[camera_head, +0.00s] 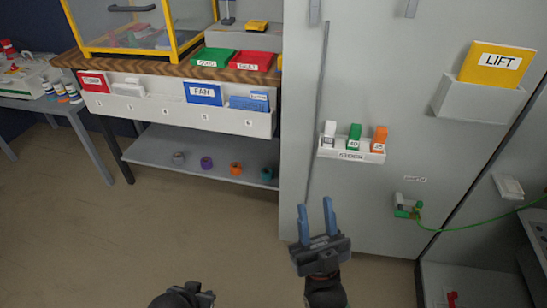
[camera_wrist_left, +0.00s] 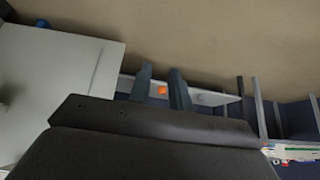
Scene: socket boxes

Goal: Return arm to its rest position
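My right gripper (camera_head: 317,220) is in front of the tall grey cabinet (camera_head: 300,100) in the head view. Its two blue fingers point up and stand apart with nothing between them. My left gripper (camera_head: 196,294) shows only in part at the bottom edge of the head view, low over the floor, and its fingers are hidden there. In the left wrist view the left gripper's two fingers (camera_wrist_left: 160,76) stand apart. An orange roll (camera_wrist_left: 162,90) shows between them, but it lies far off on a shelf, so the gripper is empty.
A workbench (camera_head: 180,70) with labelled bins stands at the back left, with several rolls on its lower shelf (camera_head: 160,150). A holder (camera_head: 350,154) with white, green and orange pieces is on the cabinet. A green cable (camera_head: 455,229) runs at the right. Open floor (camera_head: 110,230) lies at left.

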